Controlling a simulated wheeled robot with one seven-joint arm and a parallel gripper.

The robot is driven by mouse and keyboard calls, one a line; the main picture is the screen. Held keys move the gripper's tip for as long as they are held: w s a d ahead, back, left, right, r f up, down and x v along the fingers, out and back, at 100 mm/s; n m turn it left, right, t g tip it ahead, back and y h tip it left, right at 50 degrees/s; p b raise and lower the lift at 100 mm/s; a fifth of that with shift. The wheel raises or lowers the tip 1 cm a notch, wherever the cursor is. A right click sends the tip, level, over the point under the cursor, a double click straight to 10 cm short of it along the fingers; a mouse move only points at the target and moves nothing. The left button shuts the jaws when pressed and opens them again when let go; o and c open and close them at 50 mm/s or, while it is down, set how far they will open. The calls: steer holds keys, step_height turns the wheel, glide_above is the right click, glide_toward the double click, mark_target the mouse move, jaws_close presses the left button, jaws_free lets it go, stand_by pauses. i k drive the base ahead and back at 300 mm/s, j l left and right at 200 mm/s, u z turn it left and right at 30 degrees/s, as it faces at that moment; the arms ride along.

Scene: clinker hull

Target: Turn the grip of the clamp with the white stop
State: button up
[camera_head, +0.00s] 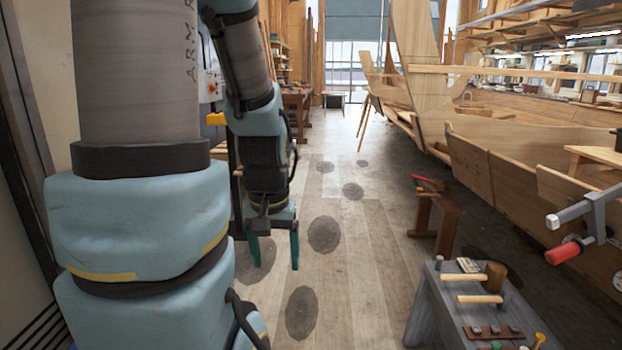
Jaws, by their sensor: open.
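A clamp (592,215) with a grey metal bar is at the right edge, on the plank side of the boat hull. Its bar has a pale, whitish end block (553,222), and a red grip (563,255) sticks out below it to the left. I cannot tell for sure whether the pale block is the white stop. Part of the clamp is cut off by the frame edge. My gripper (275,266) hangs down left of centre with its two teal fingers apart, open and empty. It is far to the left of the clamp and touches nothing.
A grey bench (440,318) with mallets and small tools stands at the lower right, below the clamp. A wooden trestle (433,215) with a red item (428,183) on it stands beside the hull (480,165). The plank floor (350,240) between is clear, with dark round patches.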

mark_target(562, 251)
steer(key=z, duration=1.5)
steer(key=i+u, duration=0.1)
steer(key=u, duration=0.3)
steer(key=i+l+u, duration=0.1)
steer(key=u, duration=0.25)
steer(key=l+u, duration=0.1)
steer(key=u, duration=0.3)
steer(key=i+l+u, duration=0.15)
steer(key=u, duration=0.2)
